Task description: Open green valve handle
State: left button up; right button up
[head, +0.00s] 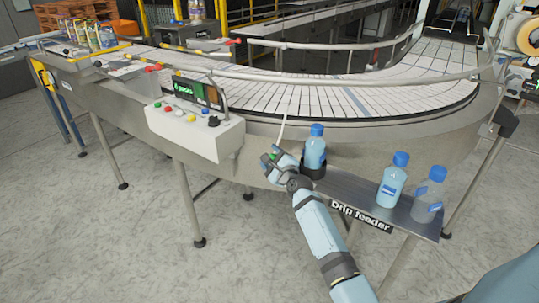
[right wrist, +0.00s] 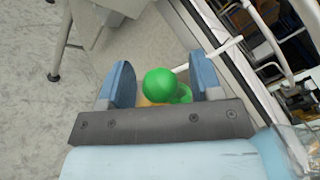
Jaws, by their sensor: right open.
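The green valve handle (right wrist: 160,85) shows in the right wrist view as a round green knob with a smaller green part beside it. My right gripper (right wrist: 161,80) is open, with one blue finger on each side of the knob. Gaps show between the knob and both fingers. In the head view my right gripper (head: 276,161) is at the left end of the drip feeder shelf (head: 350,192), beside a bottle in a black holder. Only a small bit of green shows at its fingers there; the rest of the handle is hidden. My left gripper is out of view.
Two more bottles (head: 391,180) (head: 430,195) stand on the shelf. A control box (head: 195,132) and curved conveyor (head: 330,97) lie behind. The floor at left is clear.

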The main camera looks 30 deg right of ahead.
jog(key=shift+w, duration=0.75)
grip_shut()
jog(key=shift+d, duration=0.1)
